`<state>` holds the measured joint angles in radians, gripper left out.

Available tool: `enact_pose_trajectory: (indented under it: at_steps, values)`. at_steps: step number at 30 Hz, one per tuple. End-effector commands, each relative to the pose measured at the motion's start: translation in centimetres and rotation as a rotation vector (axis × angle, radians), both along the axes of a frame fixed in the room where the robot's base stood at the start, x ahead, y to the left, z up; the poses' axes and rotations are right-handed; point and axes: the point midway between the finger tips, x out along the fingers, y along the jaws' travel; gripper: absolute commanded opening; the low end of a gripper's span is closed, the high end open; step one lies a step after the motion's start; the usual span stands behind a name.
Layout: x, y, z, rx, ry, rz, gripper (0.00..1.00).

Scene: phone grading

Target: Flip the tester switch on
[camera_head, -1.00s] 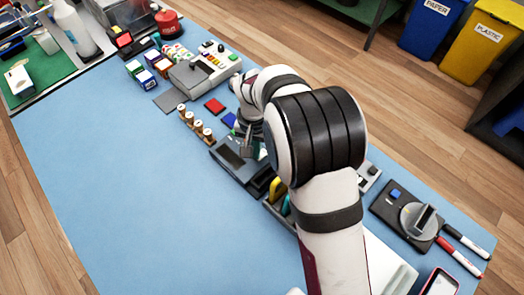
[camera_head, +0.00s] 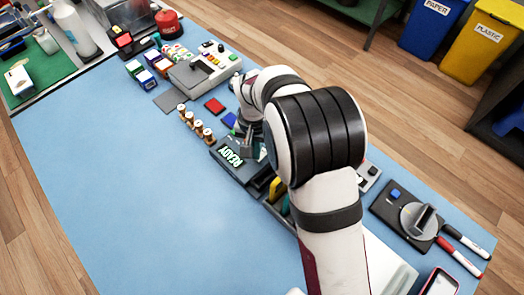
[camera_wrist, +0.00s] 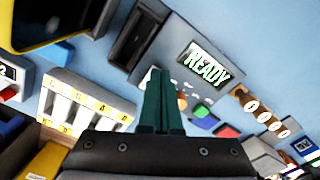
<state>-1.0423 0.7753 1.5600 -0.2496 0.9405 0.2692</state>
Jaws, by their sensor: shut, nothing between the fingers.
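The tester (camera_head: 238,158) is a dark grey box on the blue table, left of my arm in the head view. Its screen (camera_wrist: 204,64) is lit and reads READY in the wrist view. A dark slot (camera_wrist: 133,38) lies beside the screen. My gripper (camera_wrist: 160,75) is shut and empty, its dark green fingers together over the tester's edge in the wrist view. In the head view my gripper (camera_head: 246,148) is mostly hidden by my arm. The switch itself is hidden or too small to make out, and I cannot tell whether the fingertips touch it.
Several wooden stamps (camera_head: 196,124) stand beside the tester. Red (camera_head: 214,105) and blue pads lie behind it, with a grey button console (camera_head: 205,66) farther back. A black stand with a round disc (camera_head: 419,218) is at right. The table's left-front area is clear.

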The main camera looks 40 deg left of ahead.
Motion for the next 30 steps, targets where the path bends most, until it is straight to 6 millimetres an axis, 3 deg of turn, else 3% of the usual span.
enact_pose_trajectory:
  at_steps: [15, 30]
  values:
    - [0.0, 0.0, 5.6, 0.001, 0.0, -0.001, 0.0]
    - [0.2, -0.3, 6.2, 0.001, 0.0, -0.009, 0.0]
